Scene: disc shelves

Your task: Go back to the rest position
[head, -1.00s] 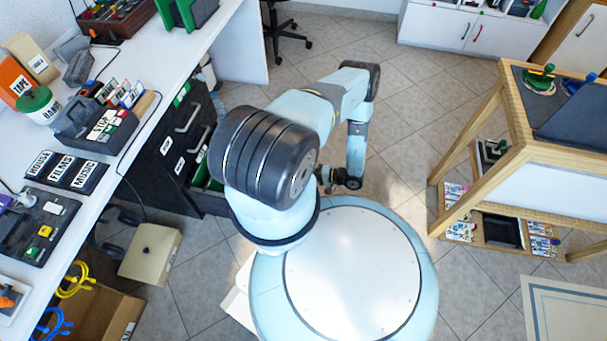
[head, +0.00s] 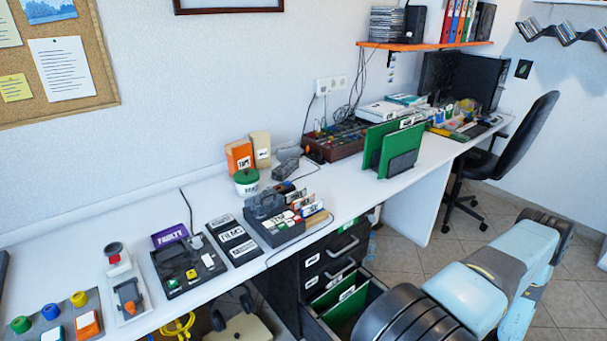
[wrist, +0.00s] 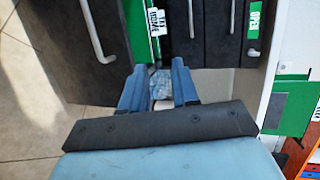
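My gripper (wrist: 158,68) shows in the wrist view, with its two blue fingers spread apart. The space between the fingertips holds a small bluish-grey patch that I cannot make out, and I see no object clearly gripped. Dark drawer fronts with metal handles (wrist: 95,32) and a green strip with a white label (wrist: 155,20) lie beyond the fingertips. In the head view my arm is at the lower right, bent, and the gripper itself is out of the picture.
The white desk (head: 340,205) runs along the wall with several devices on it. Under it stands a dark drawer cabinet (head: 290,290); its lower drawer (head: 375,295) is open, with green dividers inside. A black office chair (head: 515,140) stands at the right. Tiled floor (head: 440,260) is free beyond the cabinet.

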